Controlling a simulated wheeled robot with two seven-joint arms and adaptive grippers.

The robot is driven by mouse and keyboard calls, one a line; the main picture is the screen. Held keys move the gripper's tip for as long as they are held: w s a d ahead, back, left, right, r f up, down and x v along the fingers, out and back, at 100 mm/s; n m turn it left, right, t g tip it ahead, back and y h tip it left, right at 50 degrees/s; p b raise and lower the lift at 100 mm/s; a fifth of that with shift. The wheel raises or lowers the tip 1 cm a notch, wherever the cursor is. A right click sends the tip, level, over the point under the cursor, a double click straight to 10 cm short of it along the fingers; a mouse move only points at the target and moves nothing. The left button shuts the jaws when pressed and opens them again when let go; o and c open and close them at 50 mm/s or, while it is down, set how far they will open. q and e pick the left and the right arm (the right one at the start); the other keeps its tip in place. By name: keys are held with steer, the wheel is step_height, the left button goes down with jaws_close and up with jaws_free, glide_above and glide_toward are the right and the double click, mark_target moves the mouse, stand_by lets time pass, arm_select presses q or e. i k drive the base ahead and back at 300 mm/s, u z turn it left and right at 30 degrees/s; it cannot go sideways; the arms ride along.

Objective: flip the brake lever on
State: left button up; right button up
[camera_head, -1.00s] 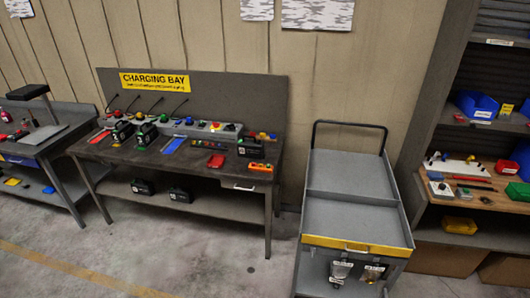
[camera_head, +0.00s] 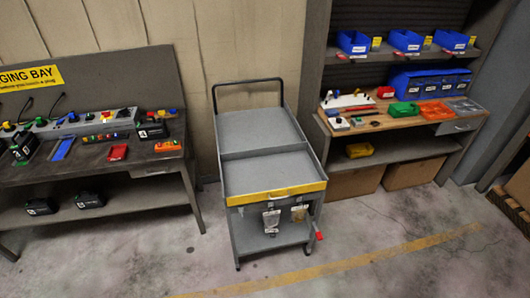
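A grey cart (camera_head: 262,134) with a two-part top tray, a black push handle (camera_head: 247,82) and a yellow front edge (camera_head: 277,194) stands in the middle of the view. A small red piece (camera_head: 319,236), which looks like the brake lever, sticks out low at the cart's front right corner by the wheel. It is too small to tell which way it is set. Two tags (camera_head: 271,220) hang below the yellow edge. Neither of my grippers is in view.
A charging bench (camera_head: 100,156) with chargers and batteries stands at the left. A shelf unit (camera_head: 395,148) with blue bins (camera_head: 354,42) and a wooden worktop stands at the right, with cardboard boxes (camera_head: 354,182) below. The floor (camera_head: 400,225) in front is clear, with a yellow line.

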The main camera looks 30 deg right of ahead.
mark_target(319, 237)
steer(key=z, duration=1.6)
steer(key=k, duration=0.6)
steer(key=u, duration=0.2)
steer(key=i, duration=1.15)
steer(key=z, duration=0.8)
